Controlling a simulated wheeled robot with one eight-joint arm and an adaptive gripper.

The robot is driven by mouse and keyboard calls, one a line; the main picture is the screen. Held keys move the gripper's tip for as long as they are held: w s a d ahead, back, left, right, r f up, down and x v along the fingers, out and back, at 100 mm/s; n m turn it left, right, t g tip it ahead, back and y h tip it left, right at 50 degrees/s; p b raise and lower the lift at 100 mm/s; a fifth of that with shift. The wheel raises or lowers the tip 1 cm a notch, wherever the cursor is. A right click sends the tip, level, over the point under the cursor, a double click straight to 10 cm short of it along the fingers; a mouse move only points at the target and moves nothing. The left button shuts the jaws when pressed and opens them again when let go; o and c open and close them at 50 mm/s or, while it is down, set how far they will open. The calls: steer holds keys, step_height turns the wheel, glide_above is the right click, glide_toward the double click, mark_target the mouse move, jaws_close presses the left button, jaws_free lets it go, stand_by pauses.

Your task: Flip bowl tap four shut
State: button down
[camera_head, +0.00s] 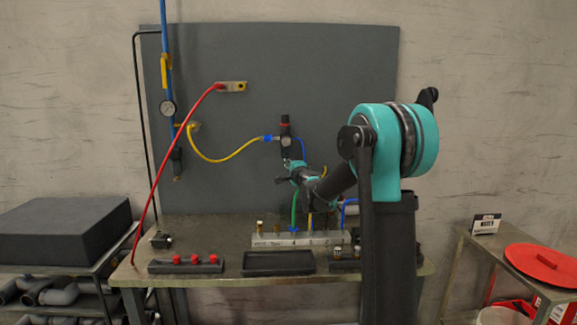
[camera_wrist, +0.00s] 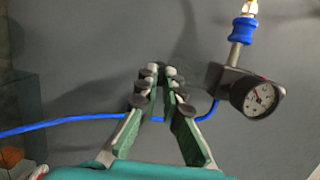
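No tap marked four can be made out in either view. A dark filter-regulator unit (camera_head: 285,138) with a red mark on top hangs in front of the grey panel. In the wrist view a round gauge (camera_wrist: 257,97) sits on a dark block, with a blue fitting (camera_wrist: 242,31) above it. My gripper (camera_wrist: 161,73) has its two fingers drawn together at the tips, with nothing visible between them. It is left of the gauge, apart from it, over a blue tube (camera_wrist: 65,122). In the head view my wrist is just below the regulator unit, and the fingertips are hard to make out.
A metal manifold bar (camera_head: 270,241) with fittings and coloured tubes stands on the bench (camera_head: 215,225), partly behind my arm. Black trays line the front edge, including an empty one (camera_head: 279,263). A red hose (camera_head: 163,160) and yellow hose (camera_head: 215,159) hang at left.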

steer(key=shift+a, duration=0.1)
steer(key=shift+a+m+h, duration=0.25)
steer(key=shift+m+h, duration=0.45)
steer(key=shift+h, duration=0.4)
steer(key=shift+a+m+h, duration=0.2)
steer(key=shift+m+h, duration=0.5)
steer(key=shift+h, duration=0.4)
steer(key=c, duration=1.9)
jaws_free()
steer(key=shift+c, duration=0.2)
